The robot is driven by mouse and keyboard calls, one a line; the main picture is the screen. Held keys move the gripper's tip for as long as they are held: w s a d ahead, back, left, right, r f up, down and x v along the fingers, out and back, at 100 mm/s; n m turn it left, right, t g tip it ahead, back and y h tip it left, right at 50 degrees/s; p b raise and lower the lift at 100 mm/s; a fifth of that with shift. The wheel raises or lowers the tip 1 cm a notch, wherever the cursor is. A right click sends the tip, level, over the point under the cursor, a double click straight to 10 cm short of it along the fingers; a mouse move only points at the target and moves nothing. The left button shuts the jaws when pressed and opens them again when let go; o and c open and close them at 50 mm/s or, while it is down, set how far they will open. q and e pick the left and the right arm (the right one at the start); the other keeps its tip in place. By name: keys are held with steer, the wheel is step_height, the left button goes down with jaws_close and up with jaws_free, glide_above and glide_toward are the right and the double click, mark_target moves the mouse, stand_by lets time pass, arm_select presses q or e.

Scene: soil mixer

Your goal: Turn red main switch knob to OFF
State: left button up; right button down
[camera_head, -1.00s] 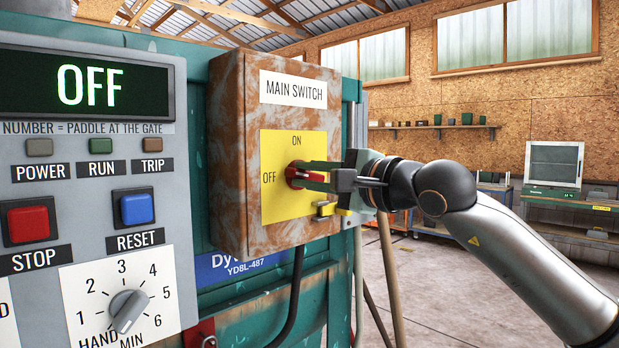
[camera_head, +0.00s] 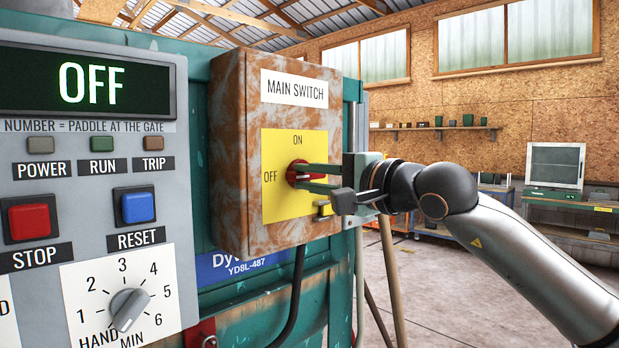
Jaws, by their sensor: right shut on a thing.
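The red main switch knob (camera_head: 296,174) sits on a yellow plate (camera_head: 284,208) marked ON at the top and OFF at the left. The plate is on the rusty main switch box (camera_head: 230,150). My right gripper (camera_head: 318,177) comes in from the right, and its two green fingers are shut on the knob, one above and one below it. The fingers hide part of the knob, so its pointing direction is hard to tell. A yellow padlock-like piece (camera_head: 324,208) is just below the fingers. My left gripper is not in view.
The grey control panel (camera_head: 90,180) stands close at the left, with a display (camera_head: 90,83) reading OFF, a red stop button (camera_head: 29,220), a blue reset button (camera_head: 137,207) and a grey dial (camera_head: 129,309). Open floor lies at the right, before shelves and benches.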

steer(key=c, duration=0.8)
jaws_free()
steer(key=shift+s+d, duration=0.1)
steer(key=shift+s+d+f, duration=0.1)
steer(key=shift+s+d, duration=0.1)
arm_select(q)
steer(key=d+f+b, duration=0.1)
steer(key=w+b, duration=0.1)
steer(key=b, duration=0.1)
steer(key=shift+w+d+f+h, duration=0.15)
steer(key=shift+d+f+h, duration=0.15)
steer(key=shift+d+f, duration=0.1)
arm_select(e)
steer(key=v, duration=1.1)
steer(key=shift+s+d, duration=0.2)
steer(key=shift+s, duration=0.05)
